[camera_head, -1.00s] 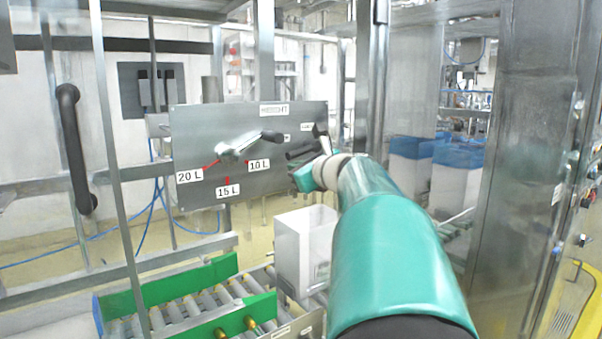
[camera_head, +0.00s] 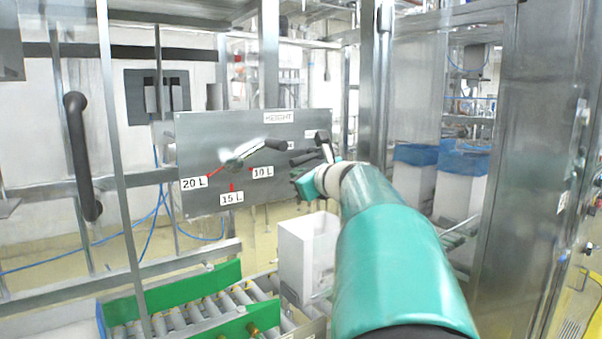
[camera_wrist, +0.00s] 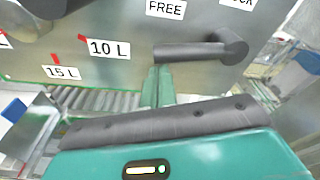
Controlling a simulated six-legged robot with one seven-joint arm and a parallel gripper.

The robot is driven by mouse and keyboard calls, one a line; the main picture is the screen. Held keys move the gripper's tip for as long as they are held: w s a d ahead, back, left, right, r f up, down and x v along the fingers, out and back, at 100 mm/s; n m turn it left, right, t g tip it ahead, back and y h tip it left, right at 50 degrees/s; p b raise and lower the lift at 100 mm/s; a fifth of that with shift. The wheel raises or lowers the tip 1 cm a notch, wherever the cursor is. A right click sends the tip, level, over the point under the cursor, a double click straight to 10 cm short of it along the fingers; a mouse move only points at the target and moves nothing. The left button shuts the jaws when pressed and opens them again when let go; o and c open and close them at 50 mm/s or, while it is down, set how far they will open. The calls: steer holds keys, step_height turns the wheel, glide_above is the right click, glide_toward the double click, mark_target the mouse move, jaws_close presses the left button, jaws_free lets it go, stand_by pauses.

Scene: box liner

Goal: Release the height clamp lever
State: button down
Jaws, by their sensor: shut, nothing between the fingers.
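The height clamp lever (camera_wrist: 192,52) is a dark grey bar on the steel panel. In the wrist view it runs nearly level, from a round pivot at the right to a free end at the left. A "FREE" label (camera_wrist: 166,8) sits above its left part, and a partly cut-off label (camera_wrist: 238,2) sits above the pivot. The lever also shows in the head view (camera_head: 304,158). My gripper (camera_wrist: 157,76) is shut and empty, its teal fingertips just below the lever's left end. I cannot tell whether they touch it. In the head view my arm partly covers this area.
A crank with a dark handle (camera_head: 268,146) is on the same panel, left of the lever, with 20 L, 15 L and 10 L labels (camera_head: 262,172). Below are a roller conveyor with green guides (camera_head: 165,293) and a white box (camera_head: 300,250). A steel post (camera_head: 383,90) stands to the right.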

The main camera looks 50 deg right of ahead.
steer(key=s+a+f, duration=0.1)
steer(key=s, duration=0.8)
steer(key=shift+a+f, duration=0.4)
steer(key=shift+s, duration=0.15)
steer(key=w+a+f+n+g+y, duration=0.1)
steer(key=a+f+n+g+y, duration=0.1)
steer(key=a+f+n, duration=0.45)
steer(key=w+a+f+n+g+y, duration=0.1)
steer(key=a+n+y, duration=0.25)
steer(key=a, duration=0.65)
steer(key=w+a+f+n+g+y, duration=0.1)
steer(key=a+f+n+g, duration=0.1)
steer(key=a+f+n, duration=0.35)
steer(key=s+a+f+n+g+h, duration=0.1)
steer(key=s+a+f+n+g, duration=0.1)
steer(key=s+a+f+n, duration=0.3)
steer(key=s+a+f+n+g+h, duration=0.1)
steer(key=s+a+f+n+g, duration=0.2)
steer(key=s+a+f+n, duration=0.3)
steer(key=a+f+n, duration=0.1)
steer(key=a+n, duration=0.4)
steer(key=n, duration=0.3)
steer(key=shift+f, duration=0.25)
